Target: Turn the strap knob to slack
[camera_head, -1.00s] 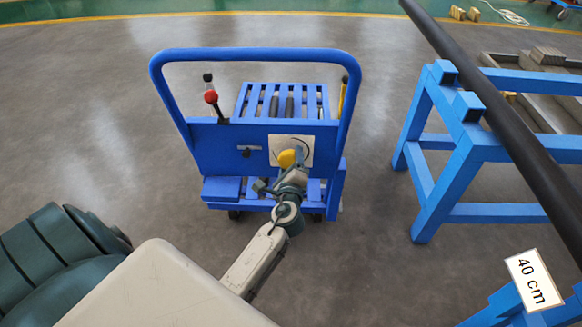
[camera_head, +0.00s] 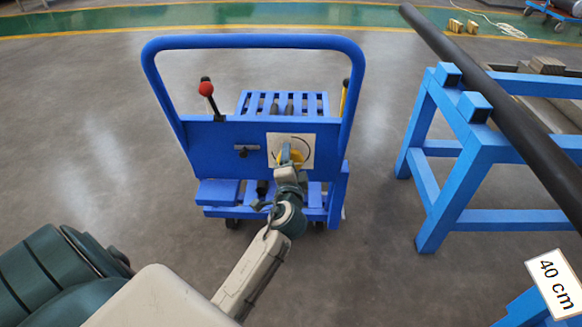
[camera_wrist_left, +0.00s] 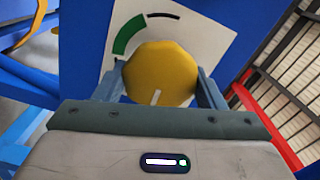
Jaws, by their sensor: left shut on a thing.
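The yellow strap knob (camera_head: 289,157) is on a white plate (camera_head: 304,143) on the front panel of a blue cart (camera_head: 222,150). In the left wrist view the knob (camera_wrist_left: 160,75) is an octagon-like disc with a white pointer mark at its lower edge, slightly left of middle. A printed arc with a green part and dark parts (camera_wrist_left: 128,36) shows on the plate above left of it. My left gripper (camera_head: 287,155) is shut on the knob, one finger on each side in the left wrist view (camera_wrist_left: 165,90). My right gripper is not in view.
A red-tipped lever (camera_head: 206,89) stands at the cart's left. The cart's blue handle (camera_head: 250,42) arches over the panel. To the right, a blue trestle (camera_head: 462,160) carries a long black pipe (camera_head: 500,110). Open floor lies left of the cart.

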